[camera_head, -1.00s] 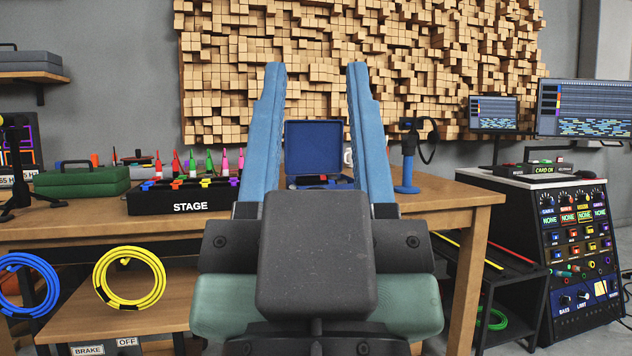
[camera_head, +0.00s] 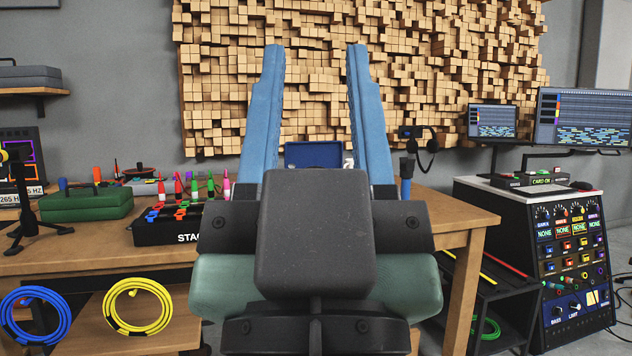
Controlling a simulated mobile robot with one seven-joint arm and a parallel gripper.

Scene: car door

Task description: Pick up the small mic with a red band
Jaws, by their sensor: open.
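My gripper (camera_head: 316,60) is open and empty, its two blue fingers pointing up and spread apart in front of the wooden table (camera_head: 458,215). I cannot pick out a small mic with a red band for sure. Several upright pieces with coloured tips, including a red-tipped one (camera_head: 178,187), stand by the black STAGE box (camera_head: 160,234), left of my gripper. They are too small to tell what they are. An open blue case (camera_head: 314,154) stands behind my gripper, between the fingers. Its lid shows, but its contents are hidden by my gripper.
A green case (camera_head: 88,205) and a black stand (camera_head: 22,215) are on the table's left. A blue stand with headphones (camera_head: 427,143) is close to my right finger. A black equipment rack (camera_head: 575,250) is at the right. Blue and yellow cable coils (camera_head: 138,306) hang at the front left.

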